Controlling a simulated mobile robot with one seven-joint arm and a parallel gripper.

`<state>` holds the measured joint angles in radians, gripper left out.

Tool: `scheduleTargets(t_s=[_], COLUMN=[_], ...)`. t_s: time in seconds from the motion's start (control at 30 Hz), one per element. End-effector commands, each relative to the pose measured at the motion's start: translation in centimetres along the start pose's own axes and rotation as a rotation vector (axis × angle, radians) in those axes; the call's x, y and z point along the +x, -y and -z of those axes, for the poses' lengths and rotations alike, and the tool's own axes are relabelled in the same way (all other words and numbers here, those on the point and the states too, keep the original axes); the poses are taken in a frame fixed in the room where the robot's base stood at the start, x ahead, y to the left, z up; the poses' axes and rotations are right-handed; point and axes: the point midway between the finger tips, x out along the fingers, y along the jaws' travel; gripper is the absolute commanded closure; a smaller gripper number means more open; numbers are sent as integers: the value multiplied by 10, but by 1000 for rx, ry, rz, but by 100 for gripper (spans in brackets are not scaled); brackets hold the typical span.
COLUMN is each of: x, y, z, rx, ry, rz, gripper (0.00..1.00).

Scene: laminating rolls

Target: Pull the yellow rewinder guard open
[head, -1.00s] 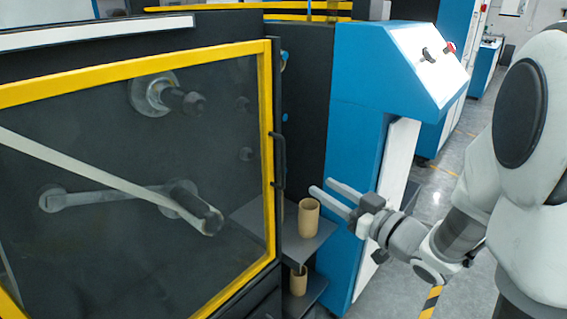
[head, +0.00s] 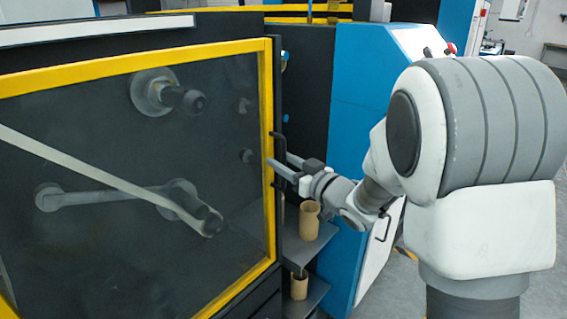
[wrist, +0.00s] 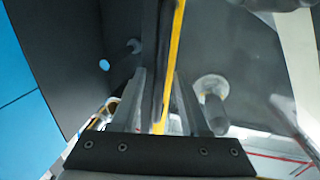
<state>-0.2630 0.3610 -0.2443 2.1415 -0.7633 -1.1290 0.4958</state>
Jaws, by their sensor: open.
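The yellow rewinder guard (head: 267,110) is a yellow-framed clear panel filling the left of the head view. It looks closed, with rollers visible behind it. Its dark vertical handle (head: 279,147) is on the right edge. My gripper (head: 280,160) is open at the handle, with one finger passing in front and hiding part of it. In the wrist view, the guard's yellow edge (wrist: 175,50) and a dark upright bar run between my open fingers (wrist: 160,80). I cannot tell whether either finger touches the handle.
A shelf (head: 322,240) with a cardboard core (head: 309,222) stands just below my gripper, and another core (head: 299,286) sits lower. A blue machine cabinet (head: 350,110) stands right of the guard, close to my arm. Grey floor shows at the far right.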

Motion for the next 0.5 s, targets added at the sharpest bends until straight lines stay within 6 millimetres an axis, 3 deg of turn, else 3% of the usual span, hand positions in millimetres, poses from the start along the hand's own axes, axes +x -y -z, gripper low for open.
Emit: scheduleTargets(t_s=[0.13,0.37,0.5], x=[0,0,-1], y=[0,0,0], z=[0,0,0], rx=[0,0,0], ry=[0,0,0], rz=[0,0,0], gripper=[55,97,100])
